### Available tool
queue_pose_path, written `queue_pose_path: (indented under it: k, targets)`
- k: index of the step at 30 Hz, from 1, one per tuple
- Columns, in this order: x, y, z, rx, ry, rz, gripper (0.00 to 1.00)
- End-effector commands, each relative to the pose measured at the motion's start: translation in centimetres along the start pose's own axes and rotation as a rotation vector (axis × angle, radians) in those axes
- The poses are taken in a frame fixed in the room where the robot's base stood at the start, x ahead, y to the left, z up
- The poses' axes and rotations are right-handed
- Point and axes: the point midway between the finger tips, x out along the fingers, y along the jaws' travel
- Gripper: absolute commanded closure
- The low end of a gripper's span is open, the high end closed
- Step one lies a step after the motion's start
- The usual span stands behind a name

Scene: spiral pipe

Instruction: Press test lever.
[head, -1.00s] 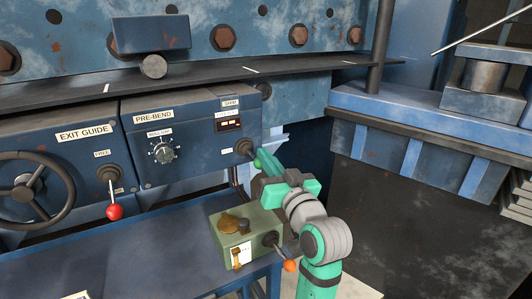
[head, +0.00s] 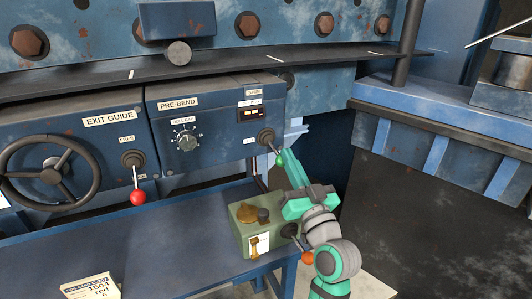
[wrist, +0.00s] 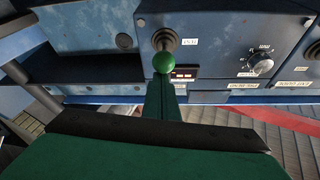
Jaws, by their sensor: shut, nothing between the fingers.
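The lever with a green ball knob (head: 279,160) sits at the right end of the PRE-BEND panel (head: 205,129). Its dark round base (head: 266,136) is above the knob, and the knob points down and outward. A small label beside it is too small to read in the head view. My gripper (head: 284,158) is shut and empty, its fingertips at the green knob. In the wrist view the green knob (wrist: 163,62) sits right at the end of my closed fingers (wrist: 162,85); I cannot tell if they touch.
A red-knobbed lever (head: 137,198) and a handwheel (head: 50,175) are on the EXIT GUIDE panel to the left. A green box (head: 250,238) with an orange-knobbed lever (head: 307,258) stands close beside my arm. The blue bench left of it is mostly clear.

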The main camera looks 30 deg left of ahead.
Motion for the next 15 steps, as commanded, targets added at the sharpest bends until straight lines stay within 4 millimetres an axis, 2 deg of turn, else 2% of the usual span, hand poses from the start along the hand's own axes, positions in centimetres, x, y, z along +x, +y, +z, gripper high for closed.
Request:
queue_pose_path:
  k: [3, 15]
  targets:
    - [-0.9, 1.2, 0.5, -0.006, 0.001, 0.018, 1.00]
    - [-1.3, 1.7, 3.2, -0.005, -0.002, 0.016, 1.00]
